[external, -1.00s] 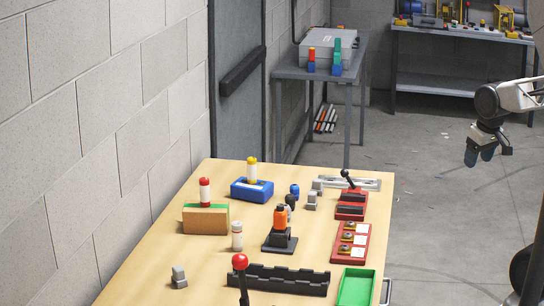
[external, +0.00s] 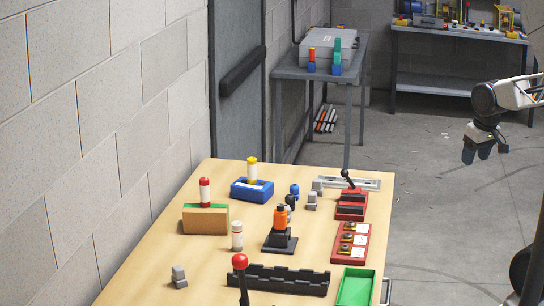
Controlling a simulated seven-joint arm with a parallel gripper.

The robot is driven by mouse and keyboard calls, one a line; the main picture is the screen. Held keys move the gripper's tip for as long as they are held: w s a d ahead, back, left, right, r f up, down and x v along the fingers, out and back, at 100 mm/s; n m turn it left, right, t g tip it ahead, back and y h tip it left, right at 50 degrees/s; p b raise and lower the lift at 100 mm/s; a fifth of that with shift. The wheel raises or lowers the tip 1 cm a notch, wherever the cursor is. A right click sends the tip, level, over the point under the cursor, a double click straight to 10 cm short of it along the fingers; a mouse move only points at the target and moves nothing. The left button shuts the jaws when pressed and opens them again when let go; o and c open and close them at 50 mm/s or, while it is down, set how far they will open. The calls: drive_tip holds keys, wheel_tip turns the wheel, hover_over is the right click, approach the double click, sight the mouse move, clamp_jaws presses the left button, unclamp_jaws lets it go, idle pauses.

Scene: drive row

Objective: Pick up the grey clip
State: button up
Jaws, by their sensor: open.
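Small grey blocky pieces lie on the wooden table. One grey piece (external: 179,277) is near the left front edge, and another grey piece (external: 311,201) is right of centre. A third grey piece (external: 318,187) lies just behind that one. They are too small to tell which is the grey clip. My gripper (external: 477,158) is open and empty, pointing down. It hangs beyond the table's right side, well apart from all the grey pieces.
The table (external: 140,275) also holds an orange-and-black device (external: 281,222), a black rack (external: 285,280), a green tray (external: 356,287), a red panel (external: 350,243), a blue box (external: 252,190) and a red-knobbed lever (external: 240,262). The table's left front is mostly clear.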

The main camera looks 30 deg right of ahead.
drive_tip(key=w+a+m, duration=0.2)
drive_tip(key=w+a, duration=0.1)
drive_tip(key=w, duration=1)
drive_tip(key=m+g, duration=0.3)
drive_tip(key=m, duration=0.4)
hover_over(312, 192)
drive_tip(key=f, duration=1.8)
drive_tip(key=shift+s+d, duration=0.3)
drive_tip(key=shift+s, duration=0.1)
drive_tip(key=shift+w+a+f, duration=0.2)
drive_tip(key=shift+w+f, duration=0.05)
drive_tip(key=shift+f, duration=0.1)
drive_tip(key=shift+f, duration=1.25)
drive_tip(key=shift+a+f, duration=0.15)
drive_tip(key=shift+f, duration=2.4)
